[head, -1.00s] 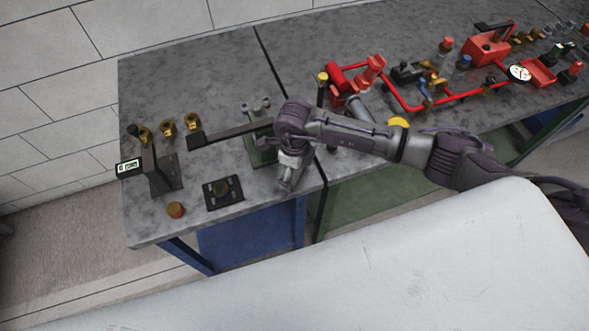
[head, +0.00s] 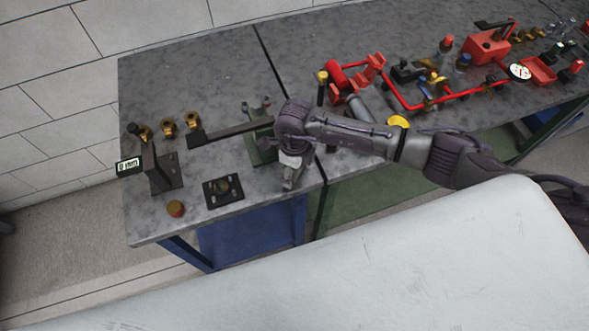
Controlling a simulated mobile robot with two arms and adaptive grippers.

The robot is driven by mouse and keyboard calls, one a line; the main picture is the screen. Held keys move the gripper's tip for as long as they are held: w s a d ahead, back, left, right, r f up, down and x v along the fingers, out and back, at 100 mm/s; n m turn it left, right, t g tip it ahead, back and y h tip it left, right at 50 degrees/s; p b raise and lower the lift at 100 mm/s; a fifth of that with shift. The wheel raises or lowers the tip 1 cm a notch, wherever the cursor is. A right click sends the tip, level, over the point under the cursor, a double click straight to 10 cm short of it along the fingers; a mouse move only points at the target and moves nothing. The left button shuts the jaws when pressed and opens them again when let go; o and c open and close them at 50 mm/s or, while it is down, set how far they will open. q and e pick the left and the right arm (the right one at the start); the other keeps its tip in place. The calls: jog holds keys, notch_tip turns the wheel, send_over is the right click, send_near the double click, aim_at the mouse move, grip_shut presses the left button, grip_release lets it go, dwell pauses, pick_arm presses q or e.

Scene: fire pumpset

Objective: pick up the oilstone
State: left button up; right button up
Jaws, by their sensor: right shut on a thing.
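My right arm reaches in from the right over the grey bench, and its gripper (head: 290,183) points down at the bench's front part. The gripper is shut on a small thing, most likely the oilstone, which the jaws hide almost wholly. I cannot make out its shape or whether it touches the bench top. No other oilstone is plain to see on the bench. My left gripper is not in view.
A green vise-like fixture (head: 262,150) stands close left of the gripper. Red pipework (head: 405,104) fills the right bench. The back left is clear.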

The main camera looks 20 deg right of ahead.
jog(key=shift+r+b, duration=0.35)
jog(key=shift+r, duration=0.3)
jog(key=r, duration=0.1)
jog(key=r+b, duration=0.1)
jog(key=shift+s+d+r, duration=0.15)
jog(key=shift+s+r, duration=0.1)
jog(key=shift+r, duration=0.15)
jog(key=s+d+r+b, duration=0.45)
jog(key=s+r, duration=0.25)
jog(key=s, duration=0.3)
jog(key=r+n, duration=0.1)
jog(key=n, duration=0.8)
jog(key=w+r+n, duration=0.1)
jog(key=r+n, duration=0.1)
jog(key=n, duration=0.6)
jog(key=w+r+n, duration=0.1)
jog(key=n, duration=0.8)
jog(key=shift+w+d+r+n+b, duration=0.1)
jog(key=shift+d+r+n+b, duration=0.2)
jog(key=shift+d+r+b, duration=0.1)
